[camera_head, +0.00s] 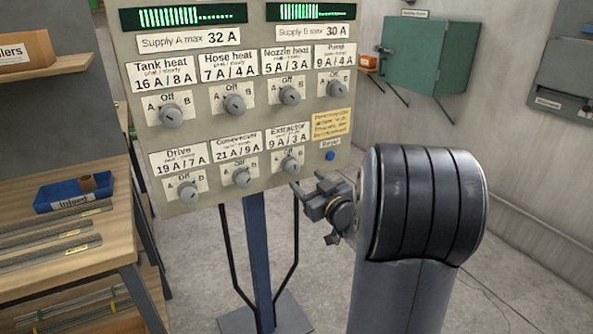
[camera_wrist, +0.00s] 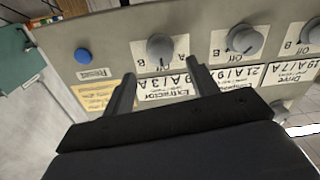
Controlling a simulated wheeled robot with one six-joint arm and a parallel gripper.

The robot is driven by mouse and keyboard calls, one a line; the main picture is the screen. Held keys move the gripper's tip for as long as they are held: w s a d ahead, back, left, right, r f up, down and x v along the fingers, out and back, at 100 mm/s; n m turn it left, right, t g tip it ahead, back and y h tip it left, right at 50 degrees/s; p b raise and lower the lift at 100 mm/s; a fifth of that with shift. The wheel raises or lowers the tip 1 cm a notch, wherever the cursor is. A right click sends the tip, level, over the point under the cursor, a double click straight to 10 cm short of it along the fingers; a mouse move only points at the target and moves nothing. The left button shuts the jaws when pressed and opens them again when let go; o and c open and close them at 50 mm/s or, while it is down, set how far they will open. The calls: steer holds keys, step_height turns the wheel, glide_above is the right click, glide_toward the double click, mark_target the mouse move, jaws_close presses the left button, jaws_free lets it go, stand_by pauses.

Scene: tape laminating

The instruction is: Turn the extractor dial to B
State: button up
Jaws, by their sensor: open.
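The extractor dial (camera_head: 290,165) is a grey round knob at the right end of the lower row on the panel. Its plate is marked A, Off and B, and its label reads "Extractor 9 A / 3 A". In the wrist view the dial (camera_wrist: 159,46) shows upside down, just beyond the fingertips. My gripper (camera_head: 306,188) is open just below and right of the dial. In the wrist view my gripper (camera_wrist: 160,72) has its fingers apart, with the dial centred between their tips and not visibly held.
A blue reset button (camera_head: 330,156) sits to the right of the extractor dial. A wooden bench (camera_head: 110,240) with a blue infeed tray stands left.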

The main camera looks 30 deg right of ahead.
mark_target(295, 170)
steer(key=w, duration=0.6)
steer(key=shift+w+a, duration=0.2)
steer(key=shift+w, duration=0.1)
steer(key=c, duration=1)
